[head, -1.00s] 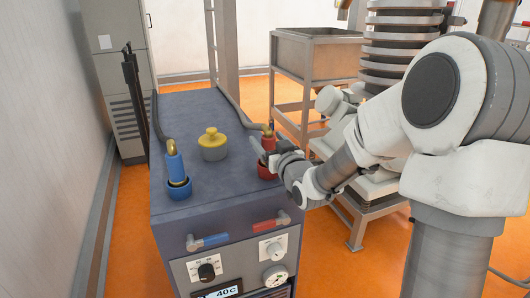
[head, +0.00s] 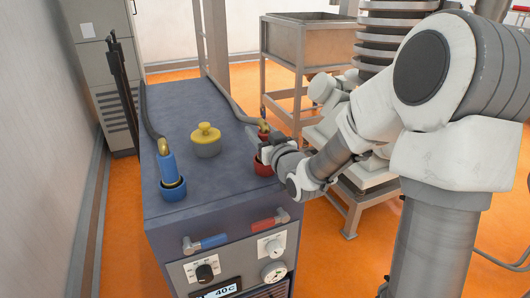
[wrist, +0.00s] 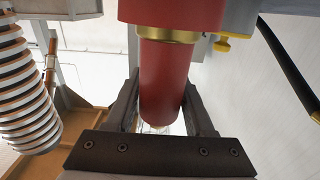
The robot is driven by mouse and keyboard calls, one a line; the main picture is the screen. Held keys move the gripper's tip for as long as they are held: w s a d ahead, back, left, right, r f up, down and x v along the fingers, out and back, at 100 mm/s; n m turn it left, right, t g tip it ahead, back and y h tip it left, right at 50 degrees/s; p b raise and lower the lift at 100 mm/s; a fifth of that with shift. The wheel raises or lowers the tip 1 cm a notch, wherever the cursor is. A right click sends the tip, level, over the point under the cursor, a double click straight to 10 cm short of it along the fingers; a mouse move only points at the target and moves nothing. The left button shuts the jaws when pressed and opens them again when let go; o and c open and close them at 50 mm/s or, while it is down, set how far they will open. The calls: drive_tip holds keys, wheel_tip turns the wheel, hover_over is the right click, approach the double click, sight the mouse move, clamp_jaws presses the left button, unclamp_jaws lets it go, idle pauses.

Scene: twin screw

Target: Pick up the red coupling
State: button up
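The red coupling (wrist: 161,85) is a plain red cylinder standing in its red socket (head: 263,167) at the right edge of the blue-grey cabinet top. A brass ring shows between coupling and socket in the wrist view. A bit of the coupling also shows in the head view (head: 263,137). My gripper (wrist: 162,95) reaches in from the right, one finger on each side of the coupling. The fingertips lie close along its sides, but I cannot tell whether they press on it. In the head view my gripper (head: 268,150) hides the coupling's middle.
A blue coupling (head: 168,168) stands in a blue socket on the left of the cabinet top (head: 215,182). A yellow-topped knob (head: 206,140) sits between. A grey hose (head: 232,106) runs to the red coupling. Red (head: 270,222) and blue (head: 214,241) handles sit on the front.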

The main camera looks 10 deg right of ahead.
clamp_jaws()
drive_tip(key=shift+r, duration=0.15)
